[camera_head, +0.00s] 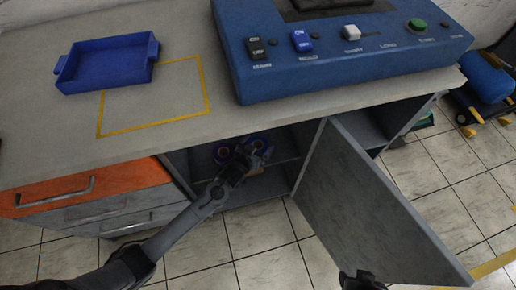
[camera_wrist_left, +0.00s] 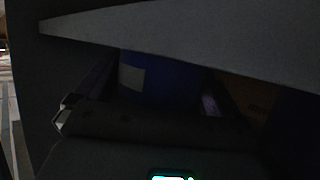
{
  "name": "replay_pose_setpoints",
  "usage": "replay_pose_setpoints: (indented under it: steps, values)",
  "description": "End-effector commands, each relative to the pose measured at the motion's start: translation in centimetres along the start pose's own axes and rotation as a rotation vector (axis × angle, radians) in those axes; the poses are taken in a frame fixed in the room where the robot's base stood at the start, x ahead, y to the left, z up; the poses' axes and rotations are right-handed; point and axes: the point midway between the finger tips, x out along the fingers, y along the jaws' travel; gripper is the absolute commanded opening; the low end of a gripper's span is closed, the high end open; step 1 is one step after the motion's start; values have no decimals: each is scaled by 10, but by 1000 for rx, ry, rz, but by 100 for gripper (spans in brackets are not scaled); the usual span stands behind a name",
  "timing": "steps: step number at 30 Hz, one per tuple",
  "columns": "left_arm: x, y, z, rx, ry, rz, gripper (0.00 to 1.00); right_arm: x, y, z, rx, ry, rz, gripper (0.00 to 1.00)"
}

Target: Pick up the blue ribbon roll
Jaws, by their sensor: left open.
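Blue ribbon rolls sit in the open cabinet under the counter. One roll (camera_head: 222,153) shows left of my left gripper (camera_head: 247,160), and another (camera_head: 259,143) shows just behind it, partly hidden. My left arm reaches into the cabinet opening. In the dark left wrist view, a blue surface (camera_wrist_left: 160,82) with a pale patch lies between the open left fingers; contact cannot be told. My right gripper (camera_head: 360,281) shows only partly at the bottom edge, near the cabinet door, and its jaws are unclear.
The open grey cabinet door (camera_head: 370,205) stands right of my left arm. A brown box (camera_head: 268,170) lies beside the rolls. Above are the counter (camera_head: 50,140), a blue tray (camera_head: 107,65) and a blue machine (camera_head: 340,62). An orange drawer (camera_head: 90,187) is at left.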

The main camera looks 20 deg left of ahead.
Motion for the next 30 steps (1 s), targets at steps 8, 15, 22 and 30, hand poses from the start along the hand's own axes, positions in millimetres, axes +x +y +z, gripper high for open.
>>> replay_pose_setpoints:
  steps: [8, 15, 22, 30]
  values:
    - [0, 0, -1, 0, 0, 0, 83, -1, 0, 0, 1, 0, -1, 43]
    - [0, 0, -1, 0, 1, 0, 57, -1, -1, -1, 5, 1, -4, 43]
    - [-2, 0, -5, -1, 2, 0, 56, -4, -2, -2, 10, 2, -7, 43]
    - [-17, 0, -42, -2, 3, 0, 56, -30, -1, -10, 10, 2, -7, 43]
